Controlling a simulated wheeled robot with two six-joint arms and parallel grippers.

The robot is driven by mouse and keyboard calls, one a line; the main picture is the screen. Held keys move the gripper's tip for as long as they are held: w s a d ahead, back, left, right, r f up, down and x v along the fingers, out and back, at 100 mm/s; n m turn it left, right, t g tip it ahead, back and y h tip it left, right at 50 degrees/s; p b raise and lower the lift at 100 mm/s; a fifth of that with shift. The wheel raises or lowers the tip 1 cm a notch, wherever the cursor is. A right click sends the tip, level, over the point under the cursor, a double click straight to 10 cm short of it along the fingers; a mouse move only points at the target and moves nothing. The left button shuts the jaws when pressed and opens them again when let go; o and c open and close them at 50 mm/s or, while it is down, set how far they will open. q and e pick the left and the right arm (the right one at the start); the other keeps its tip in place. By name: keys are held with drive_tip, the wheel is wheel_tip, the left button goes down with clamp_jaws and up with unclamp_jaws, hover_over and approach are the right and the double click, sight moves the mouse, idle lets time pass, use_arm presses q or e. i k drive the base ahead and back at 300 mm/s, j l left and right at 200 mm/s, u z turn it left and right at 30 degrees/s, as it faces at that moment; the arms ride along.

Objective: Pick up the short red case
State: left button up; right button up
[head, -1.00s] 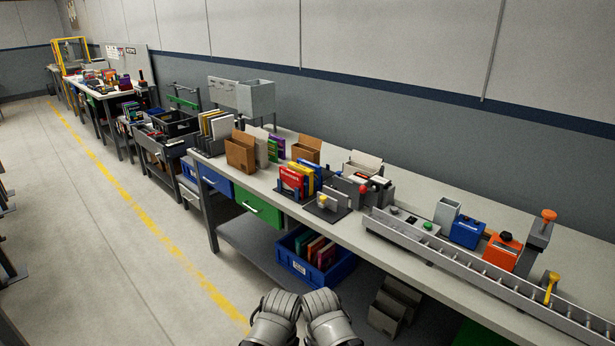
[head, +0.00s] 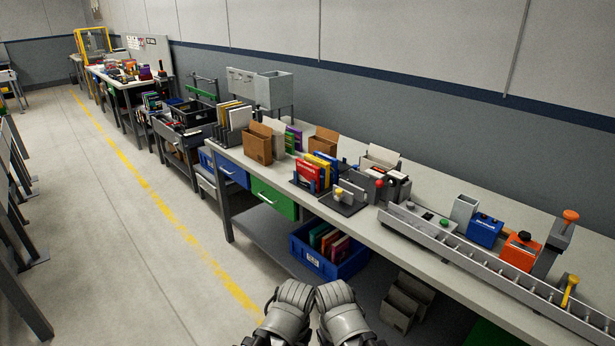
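A red case with a label (head: 307,177) stands upright at the front of a small row with yellow and blue ones, on the long workbench (head: 240,155). Other reddish cases (head: 329,242) stand in a blue bin (head: 351,265) on the lower shelf. I cannot tell from this distance which one is the short red case. Two grey rounded parts of my arms show at the bottom middle, well short of the bench. No gripper fingers are visible.
A grey conveyor rail (head: 480,268), a blue box (head: 485,230) and an orange box (head: 520,250) occupy the bench's right part. Brown holders (head: 257,144) stand on its left part. The floor (head: 120,260) left of the bench is clear along the yellow line; dark racks stand at the far left.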

sight(306, 171)
drive_tip(key=i+j+z, duration=0.1)
drive_tip(key=i, duration=0.3)
drive_tip(key=i+j, duration=0.15)
drive_tip(key=i, duration=0.25)
drive_tip(key=i+j+z, duration=0.15)
drive_tip(key=i, duration=0.25)
